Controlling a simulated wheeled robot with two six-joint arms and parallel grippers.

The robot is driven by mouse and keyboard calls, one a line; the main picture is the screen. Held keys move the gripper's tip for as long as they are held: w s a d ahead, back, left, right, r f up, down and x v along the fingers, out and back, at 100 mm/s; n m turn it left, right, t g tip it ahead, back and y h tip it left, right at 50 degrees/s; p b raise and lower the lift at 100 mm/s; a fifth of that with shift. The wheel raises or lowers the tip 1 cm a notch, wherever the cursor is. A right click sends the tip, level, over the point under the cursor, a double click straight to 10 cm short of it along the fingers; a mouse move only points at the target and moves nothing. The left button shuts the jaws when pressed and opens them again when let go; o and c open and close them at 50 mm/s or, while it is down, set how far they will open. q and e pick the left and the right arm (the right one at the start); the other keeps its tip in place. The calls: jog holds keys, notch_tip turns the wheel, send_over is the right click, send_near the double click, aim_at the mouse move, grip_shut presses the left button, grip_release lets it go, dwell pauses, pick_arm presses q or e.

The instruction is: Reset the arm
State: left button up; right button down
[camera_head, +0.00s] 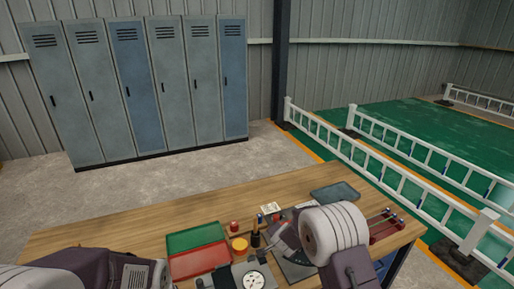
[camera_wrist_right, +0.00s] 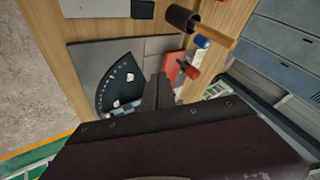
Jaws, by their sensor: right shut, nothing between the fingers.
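My right arm (camera_head: 335,235) reaches in over the right part of the wooden workbench (camera_head: 120,232). In the right wrist view, my right gripper (camera_wrist_right: 158,92) is shut and empty, with its narrow dark fingers together above the bench. A grey plate with a dark fan-shaped scale (camera_wrist_right: 120,83) lies beside and below the fingers. My left arm (camera_head: 110,268) lies low across the left front of the bench, and its fingers do not show.
A green tray (camera_head: 195,237), a red tray (camera_head: 200,260), a yellow round item (camera_head: 239,245) and a dial gauge (camera_head: 254,281) crowd the bench middle. A grey tray (camera_head: 335,192) is at the back right. The bench's left part is bare. Lockers (camera_head: 130,90) and white railings (camera_head: 400,170) stand beyond.

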jog(key=s+d+r+n+y+b, duration=0.1)
jog(key=s+d+r+n, duration=0.15)
jog(key=r, duration=0.25)
jog(key=s+d+r+n+b, duration=0.1)
jog(key=s+d+r, duration=0.2)
jog(key=s+r, duration=0.15)
jog(key=s+f+n+g, duration=0.3)
jog(key=s, duration=0.8)
jog(key=s+d+f+n+g, duration=0.1)
jog(key=s+f+n+g, duration=0.2)
jog(key=s, duration=0.9)
jog(key=shift+d+f+n+g, duration=0.15)
jog(key=shift+n+g, duration=0.15)
jog(key=shift+n, duration=0.05)
